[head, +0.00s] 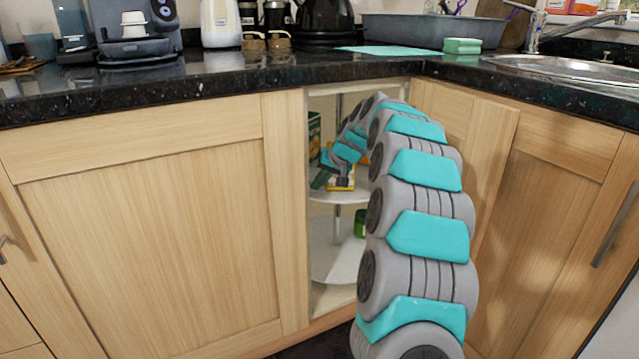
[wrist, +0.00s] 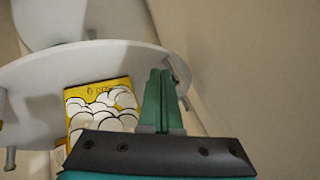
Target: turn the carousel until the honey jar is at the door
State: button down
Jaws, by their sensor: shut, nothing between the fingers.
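The carousel (head: 325,196) stands inside the open corner cabinet, with white round shelves on a metal pole. It also shows in the wrist view (wrist: 45,88), with short posts at its rim. My gripper (head: 319,179) is inside the cabinet at the upper shelf. In the wrist view its green fingers (wrist: 158,80) are shut and empty, close to the shelf's rim; contact cannot be told. A yellow box with white rounded shapes (wrist: 103,100) is beside the fingers. I cannot make out the honey jar in either view; my arm hides part of the carousel.
A green tin (head: 314,133) is on the upper shelf at left, and a green item (head: 360,223) on the lower shelf. The open cabinet door (head: 490,125) is right of my arm. The granite counter (head: 210,82) overhangs the opening. A pale wall (wrist: 225,60) is close right of the fingers.

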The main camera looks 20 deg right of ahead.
jog(key=shift+w+a+r+p, duration=0.25)
jog(key=shift+w+a+p, duration=0.05)
jog(key=shift+p, duration=0.15)
jog(key=shift+w+a+f+m+h+p, duration=0.15)
jog(key=shift+w+a+m+h+p, duration=0.15)
jog(key=shift+w+a+p, duration=0.35)
jog(key=shift+w+a+f+m+h+p, duration=0.1)
jog(key=shift+w+a+m+h+p, duration=0.25)
jog(key=shift+w, duration=0.6)
jog(key=shift+a, duration=0.1)
jog(key=shift+s, duration=0.15)
